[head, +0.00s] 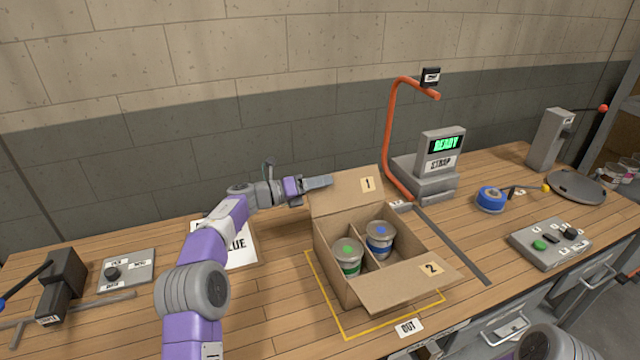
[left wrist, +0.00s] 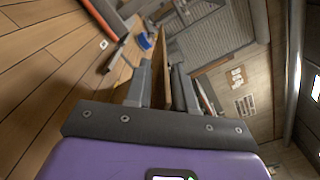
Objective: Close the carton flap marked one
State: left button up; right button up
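The open carton (head: 332,265) stands on the bench with two cans inside, one green-marked (head: 347,258) and one blue-marked (head: 380,240). Flap one (head: 345,193) stands raised at the carton's back. Flap two (head: 410,283) is folded out at the front. My left gripper (head: 318,183) is at the left edge of flap one. In the left wrist view, the flap's brown board (left wrist: 162,75) shows nearly edge-on between the spread fingers of my left gripper (left wrist: 162,85). Whether either finger touches it is unclear. My right gripper is out of view.
A yellow outline (head: 345,334) surrounds the carton's base. The strap machine (head: 437,165) with its orange arm (head: 388,130) stands behind to the right. A white sheet (head: 240,247) lies left.

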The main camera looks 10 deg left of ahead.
pick_arm(q)
jog(key=shift+o, duration=0.2)
jog(key=shift+a, duration=0.15)
jog(key=v, duration=0.7)
jog(key=shift+s+p, duration=0.15)
jog(key=shift+p, duration=0.3)
jog(key=shift+a, duration=0.15)
